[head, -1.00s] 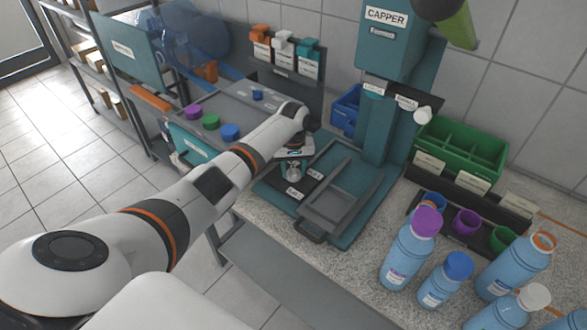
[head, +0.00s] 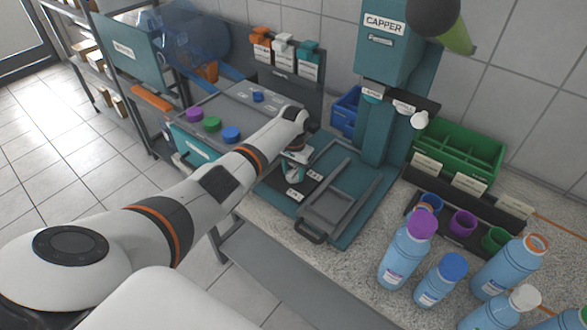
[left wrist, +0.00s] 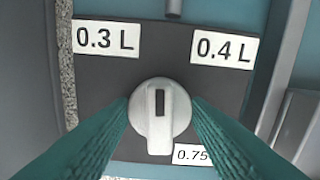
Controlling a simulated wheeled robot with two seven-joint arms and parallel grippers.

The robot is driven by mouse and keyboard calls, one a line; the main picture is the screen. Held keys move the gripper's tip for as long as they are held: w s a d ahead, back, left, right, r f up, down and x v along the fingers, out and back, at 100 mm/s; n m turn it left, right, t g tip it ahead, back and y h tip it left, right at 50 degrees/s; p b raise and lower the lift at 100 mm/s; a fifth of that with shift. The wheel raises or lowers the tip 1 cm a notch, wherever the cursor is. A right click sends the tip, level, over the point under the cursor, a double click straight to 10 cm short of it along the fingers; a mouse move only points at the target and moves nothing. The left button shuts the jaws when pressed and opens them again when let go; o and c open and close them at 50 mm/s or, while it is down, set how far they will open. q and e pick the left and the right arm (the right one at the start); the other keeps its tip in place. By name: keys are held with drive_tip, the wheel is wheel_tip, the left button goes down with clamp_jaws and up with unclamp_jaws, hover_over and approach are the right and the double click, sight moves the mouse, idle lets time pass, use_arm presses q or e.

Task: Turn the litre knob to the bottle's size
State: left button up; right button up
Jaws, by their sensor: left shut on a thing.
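The litre knob (left wrist: 159,132) is a light grey round knob with a raised bar and a black mark. The mark sits toward the top of the picture, between the 0.3 L label (left wrist: 106,38) and the 0.4 L label (left wrist: 224,48). A partly covered 0.75 label (left wrist: 192,155) lies below right. My left gripper (left wrist: 160,106) is shut on the knob, one teal finger at each side. In the head view my left gripper (head: 297,154) is low over the black dial plate (head: 308,183) and hides the knob. My right gripper is not in view.
Blue bottles with a purple cap (head: 423,222), a blue cap (head: 453,266) and a white cap (head: 524,297) stand at the right. The teal capper (head: 384,60) rises behind the grey tray rails (head: 338,203). A green bin (head: 458,150) stands beyond.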

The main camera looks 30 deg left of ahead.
sight(294, 171)
use_arm(q)
drive_tip(key=m, duration=0.4)
drive_tip(key=shift+m, duration=0.3)
drive_tip(key=m, duration=0.5)
drive_tip(key=shift+w+r+m, duration=0.1)
drive_tip(key=shift+m, duration=0.2)
drive_tip(key=o, duration=1)
wheel_tip(294, 171, up, 12)
drive_tip(key=shift+b, duration=0.85)
